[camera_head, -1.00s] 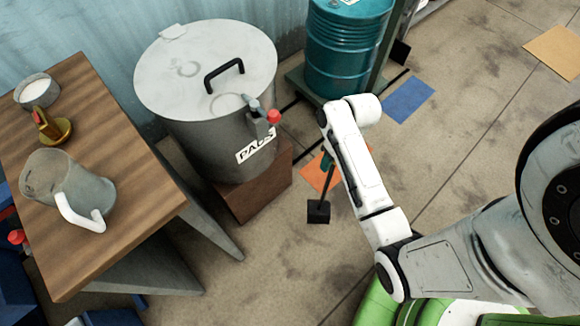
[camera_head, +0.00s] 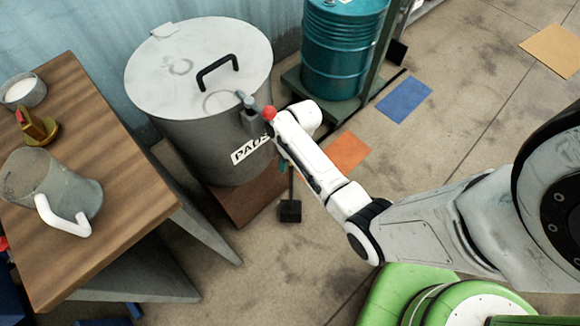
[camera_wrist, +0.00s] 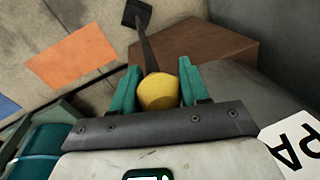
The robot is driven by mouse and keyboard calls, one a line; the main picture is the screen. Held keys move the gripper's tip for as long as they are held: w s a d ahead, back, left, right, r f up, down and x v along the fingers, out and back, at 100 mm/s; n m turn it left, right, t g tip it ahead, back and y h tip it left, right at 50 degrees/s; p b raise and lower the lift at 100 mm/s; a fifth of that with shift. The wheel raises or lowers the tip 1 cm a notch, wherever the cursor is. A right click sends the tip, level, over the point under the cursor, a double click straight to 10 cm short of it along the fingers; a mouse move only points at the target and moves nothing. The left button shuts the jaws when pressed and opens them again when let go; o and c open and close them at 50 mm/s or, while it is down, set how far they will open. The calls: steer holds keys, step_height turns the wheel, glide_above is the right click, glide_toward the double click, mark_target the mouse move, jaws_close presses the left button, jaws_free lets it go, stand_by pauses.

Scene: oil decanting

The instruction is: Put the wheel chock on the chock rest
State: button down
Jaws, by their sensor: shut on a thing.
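My gripper (camera_wrist: 157,84) is shut on the yellow knob (camera_wrist: 158,94) of a dark rod that ends in a flat black block; I take this to be the wheel chock (camera_wrist: 137,13). In the head view the chock's black block (camera_head: 290,211) hangs below my forearm, right of the brown plinth. My gripper there is mostly hidden behind my arm, with a bit of teal finger (camera_head: 283,166) showing. I cannot tell whether the block touches the floor. No thing is clearly recognisable as the chock rest.
A grey PADS bin (camera_head: 190,125) stands on a brown plinth (camera_head: 245,207) close to my wrist. An orange floor patch (camera_head: 347,152) and a blue one (camera_head: 404,99) lie right. A teal drum (camera_head: 340,50) stands behind. A wooden table (camera_head: 120,165) is left.

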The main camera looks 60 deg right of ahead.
steer(key=shift+w+f+b, duration=0.1)
steer(key=shift+f+b, duration=0.2)
steer(key=shift+f, duration=1.3)
steer(key=c, duration=0.5)
jaws_free()
steer(key=shift+c, duration=0.2)
steer(key=r+p, duration=0.1)
steer(key=r, duration=0.3)
steer(key=d+r+p, duration=0.1)
steer(key=r, duration=0.3)
steer(key=s+d+r+p, duration=0.1)
steer(key=r, duration=0.3)
steer(key=shift+s, duration=0.1)
